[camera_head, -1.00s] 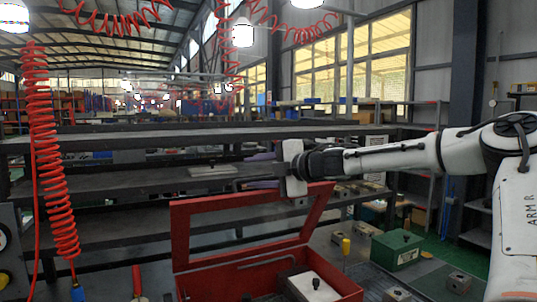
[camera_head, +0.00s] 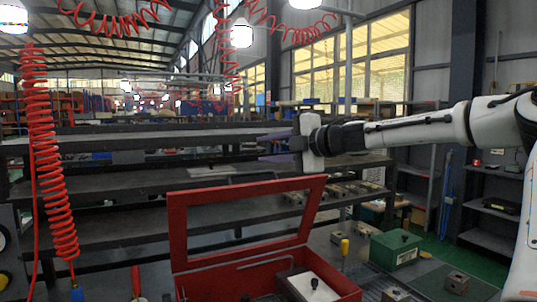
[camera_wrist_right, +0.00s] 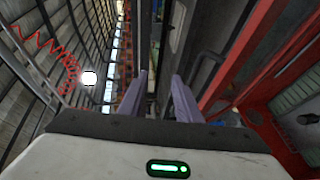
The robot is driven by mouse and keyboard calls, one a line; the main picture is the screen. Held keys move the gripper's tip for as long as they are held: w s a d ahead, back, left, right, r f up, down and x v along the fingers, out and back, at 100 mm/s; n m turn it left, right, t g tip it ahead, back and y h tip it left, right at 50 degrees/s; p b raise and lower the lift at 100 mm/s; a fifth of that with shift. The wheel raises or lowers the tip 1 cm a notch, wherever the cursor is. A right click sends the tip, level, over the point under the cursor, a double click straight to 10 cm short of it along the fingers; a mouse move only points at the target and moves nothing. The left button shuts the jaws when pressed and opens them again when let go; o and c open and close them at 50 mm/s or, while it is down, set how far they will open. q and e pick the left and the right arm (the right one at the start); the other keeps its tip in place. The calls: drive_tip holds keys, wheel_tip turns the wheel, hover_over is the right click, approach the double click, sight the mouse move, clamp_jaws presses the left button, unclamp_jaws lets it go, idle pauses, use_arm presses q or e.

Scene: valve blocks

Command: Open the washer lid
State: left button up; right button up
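The red washer (camera_head: 335,292) stands at the bottom centre of the head view. Its red framed lid (camera_head: 178,235) stands raised and steep at the back of the box, so the inside shows. My right gripper (camera_head: 270,147) is above the lid's top edge, toward its right end, with its purple fingers pointing left. In the right wrist view the fingers (camera_wrist_right: 161,85) are apart with nothing between them. The red lid frame (camera_wrist_right: 245,62) shows to the right of the fingers there, apart from them. My left gripper is not in view.
Inside the washer are a pale block with a black knob (camera_head: 314,284) and a bent dark rod (camera_head: 268,263). A green box (camera_head: 396,248) and a yellow-handled tool (camera_head: 344,246) stand to its right. Dark shelves (camera_head: 110,190) run behind. A red coiled hose (camera_head: 52,170) hangs at left.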

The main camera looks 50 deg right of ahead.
drive_tip(key=shift+a+f, duration=0.1)
drive_tip(key=shift+f, duration=0.25)
drive_tip(key=b+v, duration=0.2)
drive_tip(key=v, duration=0.8)
drive_tip(key=shift+s, duration=0.2)
